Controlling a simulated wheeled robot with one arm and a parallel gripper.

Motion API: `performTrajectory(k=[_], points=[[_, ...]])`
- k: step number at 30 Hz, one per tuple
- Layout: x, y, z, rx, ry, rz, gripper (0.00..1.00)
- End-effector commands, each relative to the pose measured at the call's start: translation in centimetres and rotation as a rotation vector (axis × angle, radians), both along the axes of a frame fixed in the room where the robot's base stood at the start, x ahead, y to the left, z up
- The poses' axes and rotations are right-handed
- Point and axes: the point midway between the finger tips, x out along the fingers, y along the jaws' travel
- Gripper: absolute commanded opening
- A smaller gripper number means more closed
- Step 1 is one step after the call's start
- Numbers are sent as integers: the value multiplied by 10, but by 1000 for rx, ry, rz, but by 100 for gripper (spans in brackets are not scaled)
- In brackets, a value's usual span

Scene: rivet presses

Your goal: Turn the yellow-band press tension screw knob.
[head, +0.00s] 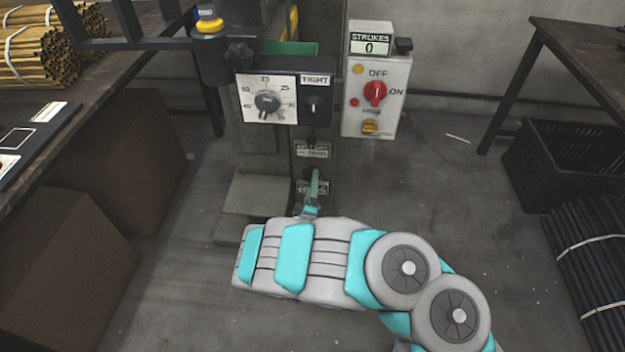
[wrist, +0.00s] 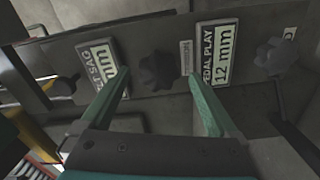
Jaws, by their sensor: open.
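The press with the yellow band (head: 209,24) stands at the upper middle of the head view. In the wrist view a dark lobed knob (wrist: 158,71) sits on its grey panel, beside a small label (wrist: 186,58) that seems to end in "TENSION". My gripper (wrist: 156,78) is open, with its green fingers on either side of this knob in the picture. Nothing is held. I cannot tell whether the fingertips reach the knob's depth. In the head view my gripper (head: 313,184) is low at the press front, and my arm partly hides it.
A second dark knob (wrist: 275,58) is right of the "PEDAL PLAY 12 mm" label (wrist: 213,54). A sag label (wrist: 103,65) is at left. The head view shows a dial (head: 268,101), a strokes box (head: 376,85) with a red switch, and a black crate (head: 560,160) at right.

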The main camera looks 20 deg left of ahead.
Motion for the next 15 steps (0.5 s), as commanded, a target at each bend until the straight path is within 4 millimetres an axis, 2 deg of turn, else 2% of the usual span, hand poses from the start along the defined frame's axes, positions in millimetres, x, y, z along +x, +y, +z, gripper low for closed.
performTrajectory(k=[6,15], points=[[-22,-5,0,-4,-1,2,95],[-33,-8,1,1,-2,0,95]])
